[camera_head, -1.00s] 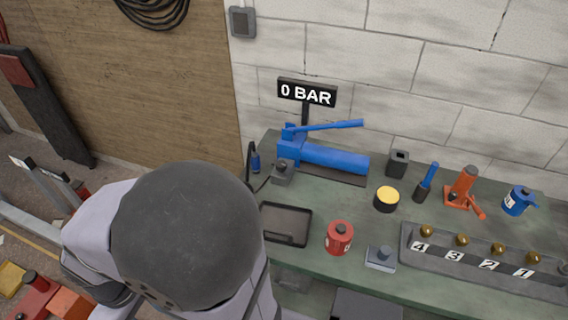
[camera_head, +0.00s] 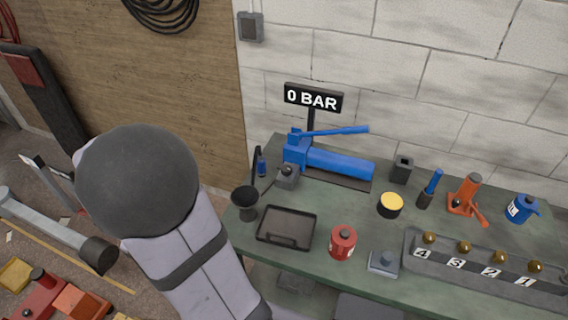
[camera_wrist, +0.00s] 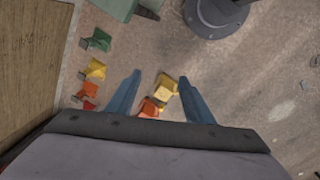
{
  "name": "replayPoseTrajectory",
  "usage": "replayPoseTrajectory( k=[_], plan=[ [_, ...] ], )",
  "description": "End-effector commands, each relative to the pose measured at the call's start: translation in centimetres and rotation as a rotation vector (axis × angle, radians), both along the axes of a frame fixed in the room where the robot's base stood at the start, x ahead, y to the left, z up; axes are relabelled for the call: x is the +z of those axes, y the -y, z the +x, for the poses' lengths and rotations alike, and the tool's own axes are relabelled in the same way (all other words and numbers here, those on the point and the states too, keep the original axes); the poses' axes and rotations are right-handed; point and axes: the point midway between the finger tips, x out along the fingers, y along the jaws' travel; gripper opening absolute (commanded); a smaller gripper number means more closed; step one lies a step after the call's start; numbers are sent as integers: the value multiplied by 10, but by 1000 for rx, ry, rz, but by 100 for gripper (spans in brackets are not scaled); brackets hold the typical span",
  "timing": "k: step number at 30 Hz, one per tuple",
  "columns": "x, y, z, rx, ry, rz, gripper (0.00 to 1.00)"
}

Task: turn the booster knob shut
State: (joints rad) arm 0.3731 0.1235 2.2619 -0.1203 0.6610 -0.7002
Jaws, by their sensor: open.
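A blue hand pump (camera_head: 340,163) with a long lever lies at the back of the green bench, below a sign reading 0 BAR (camera_head: 313,99). A small grey block with a dark knob (camera_head: 287,172) stands at its left end. Several brass knobs (camera_head: 464,247) stand on a grey rail (camera_head: 415,262) labelled 4, 3, 2, 1. I cannot tell which knob is the booster knob. My gripper (camera_wrist: 160,76) shows in the wrist view, its two blue fingers apart and empty, pointing at the floor away from the bench. It cannot be made out in the head view.
The bench holds a black tray (camera_head: 286,228), dark funnel cup (camera_head: 245,203), red can (camera_head: 342,242), yellow-topped tin (camera_head: 390,205), orange jack (camera_head: 467,195) and blue can (camera_head: 521,208). Yellow (camera_wrist: 166,83) and orange (camera_wrist: 150,107) blocks lie on the floor below my gripper.

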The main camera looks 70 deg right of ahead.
Motion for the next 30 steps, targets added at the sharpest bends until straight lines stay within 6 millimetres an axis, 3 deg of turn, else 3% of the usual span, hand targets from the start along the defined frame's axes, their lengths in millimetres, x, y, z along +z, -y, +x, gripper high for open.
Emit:
replayPoseTrajectory(
  k=[1, 7, 11, 15, 18, 21, 25, 30],
  plan=[
    [4, 32, 5, 49, -6, -23, 48],
    [6, 154, 1, 326, -59, -127, 48],
    [4, 235, -25, 503, -125, -187, 48],
    [0, 309, -69, 677, -211, -231, 48],
    [-3, 348, -101, 779, -268, -247, 48],
    [-6, 374, -127, 854, -313, -253, 48],
    [-8, 393, -148, 915, -349, -257, 48],
    [-10, 399, -155, 941, -362, -258, 48]
  ],
)
